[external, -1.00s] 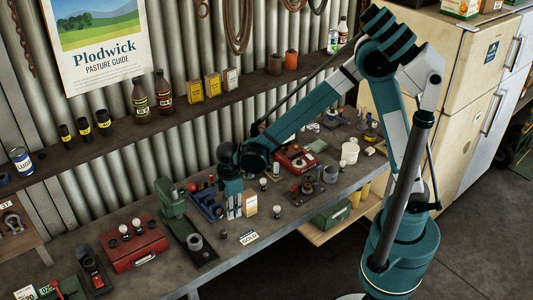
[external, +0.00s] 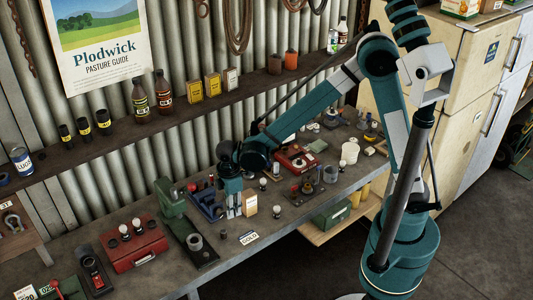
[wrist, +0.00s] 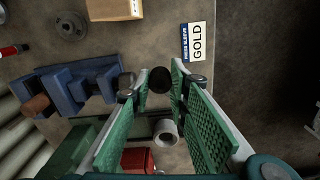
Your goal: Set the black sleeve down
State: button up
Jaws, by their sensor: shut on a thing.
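The black sleeve (wrist: 160,79) shows in the wrist view as a dark round piece between the two fingertips. My gripper (wrist: 161,82), with green ribbed pads, is shut on it. In the external view my gripper (external: 234,211) points down over the bench, between the blue vise and the cardboard-coloured box. The gap between sleeve and bench is hard to judge.
A blue vise (external: 207,206) and a tan box (external: 250,205) stand close to my gripper. A green press (external: 170,215) with a grey cup (external: 195,242) on its base is to the left. The bench's front edge is close.

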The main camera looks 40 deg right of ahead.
jog(key=r, duration=0.7)
jog(key=shift+w+d, duration=0.25)
jog(key=shift+d, duration=0.1)
jog(key=w+d+m, duration=0.3)
jog(key=w+d, duration=0.2)
jog(key=d, duration=0.9)
jog(key=w+d+m, duration=0.3)
jog(key=w+d, duration=0.2)
jog(key=d, duration=0.8)
jog(key=w+d+m, duration=0.3)
jog(key=w+d, duration=0.1)
jog(key=d, duration=1)
jog(key=s+d+m, duration=0.3)
jog(key=s+d, duration=0.2)
jog(key=d, duration=0.8)
jog(key=s+d+m, duration=0.3)
jog(key=s+d, duration=0.1)
jog(key=d, duration=0.9)
jog(key=s+d+m, duration=0.3)
jog(key=s+d, duration=0.2)
jog(key=d, duration=0.9)
jog(key=shift+a+f, duration=0.15)
jog(key=shift+f, duration=1.15)
jog(key=shift+a+f, duration=0.15)
jog(key=shift+f, duration=1.15)
